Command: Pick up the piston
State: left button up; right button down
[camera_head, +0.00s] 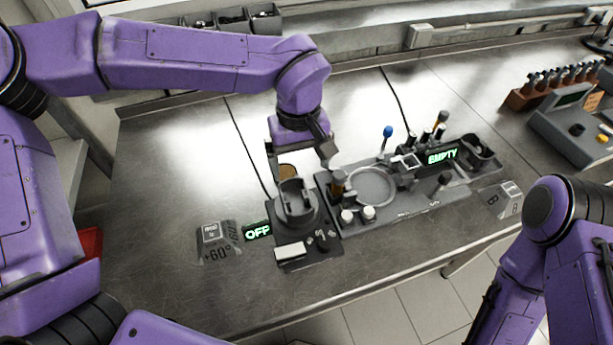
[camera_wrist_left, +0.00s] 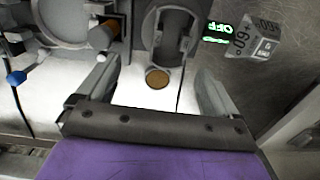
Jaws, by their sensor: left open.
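My left gripper (camera_head: 300,158) points down behind the grey station with the green OFF display. In the left wrist view the left gripper (camera_wrist_left: 158,68) has its two fingers wide apart with nothing between them touching. My right gripper is out of view.
A grey tray (camera_head: 410,205) with a round ring, small cylinders, upright tools and an EMPTY display stands right of the station. A blue-topped tool (camera_head: 387,131) rises behind it. A tool rack (camera_head: 530,95) and console (camera_head: 570,125) stand far right. The bench's left side is clear.

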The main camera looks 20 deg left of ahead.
aim_at(297, 201)
pick_arm(q)
jog(key=f, duration=0.1)
jog(key=s+f, duration=0.1)
jog(key=f, duration=0.1)
jog(key=s, duration=0.1)
jog(key=s+f+p, duration=0.1)
jog(key=s+f, duration=0.1)
jog(key=shift+a, duration=0.25)
jog(key=w+f, duration=0.2)
jog(key=f, duration=0.1)
jog(key=f+p, duration=0.1)
jog(key=f, duration=0.1)
jog(key=shift+w+a, duration=0.1)
jog(key=shift+w, duration=0.3)
jog(key=shift+s+r, duration=0.15)
jog(key=shift+s, duration=0.15)
jog(key=shift+s+r, duration=0.15)
jog(key=shift+s, duration=0.1)
jog(key=c, duration=0.9)
jog(key=shift+w, duration=0.15)
jog(key=c, duration=0.6)
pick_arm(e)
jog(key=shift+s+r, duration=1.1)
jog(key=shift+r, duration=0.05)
